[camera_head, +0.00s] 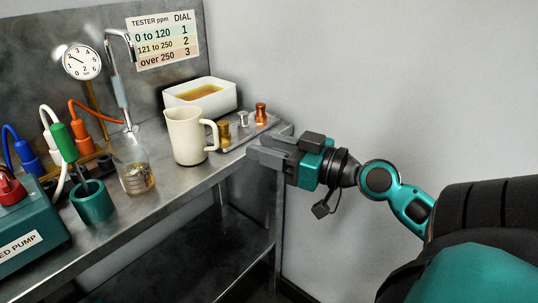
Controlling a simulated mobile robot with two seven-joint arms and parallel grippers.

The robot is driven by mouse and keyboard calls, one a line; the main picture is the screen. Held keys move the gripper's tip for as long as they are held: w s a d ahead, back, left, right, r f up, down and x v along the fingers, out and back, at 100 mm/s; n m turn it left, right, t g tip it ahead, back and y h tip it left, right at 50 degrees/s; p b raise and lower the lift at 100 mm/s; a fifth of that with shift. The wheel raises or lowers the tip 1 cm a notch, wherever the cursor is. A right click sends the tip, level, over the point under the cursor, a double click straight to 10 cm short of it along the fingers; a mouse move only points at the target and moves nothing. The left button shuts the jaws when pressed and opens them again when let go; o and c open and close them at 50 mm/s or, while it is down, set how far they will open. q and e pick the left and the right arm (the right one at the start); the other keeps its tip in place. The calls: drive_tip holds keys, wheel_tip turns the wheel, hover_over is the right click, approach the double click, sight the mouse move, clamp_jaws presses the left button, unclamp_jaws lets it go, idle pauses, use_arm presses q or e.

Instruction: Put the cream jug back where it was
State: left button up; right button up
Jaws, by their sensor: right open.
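The cream jug (187,138) stands upright on the steel bench, with its handle toward the right. It is left of a low tray of small metal parts and in front of a white basin. My right gripper (258,152) is at the bench's right front edge, to the right of the jug and apart from it. Its fingers point left toward the jug, and it is open and empty. My left gripper is not in view.
A glass flask (134,172) stands left of the jug under a spout. A teal cup (92,202) and a teal pump box (28,232) stand farther left. The white basin (222,97) holds amber liquid. Brass and copper fittings (261,112) stand at the right end. A lower shelf (215,262) is bare.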

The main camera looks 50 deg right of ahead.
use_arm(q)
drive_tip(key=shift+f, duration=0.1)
use_arm(e)
drive_tip(key=shift+s, duration=0.2)
drive_tip(key=a+f+m+g+h, duration=0.1)
drive_tip(key=a+f+g, duration=0.1)
drive_tip(key=f, duration=0.6)
drive_tip(key=a+f+m+g+h, duration=0.1)
drive_tip(key=a+f, duration=0.2)
drive_tip(key=f, duration=0.5)
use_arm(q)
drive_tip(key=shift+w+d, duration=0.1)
use_arm(e)
drive_tip(key=s+a+f+n+g, duration=0.1)
drive_tip(key=s+a+f+g, duration=0.2)
drive_tip(key=a+f, duration=1)
drive_tip(key=shift+s+a+n+g, duration=0.3)
drive_tip(key=shift+s+a, duration=0.4)
drive_tip(key=shift+a, duration=0.3)
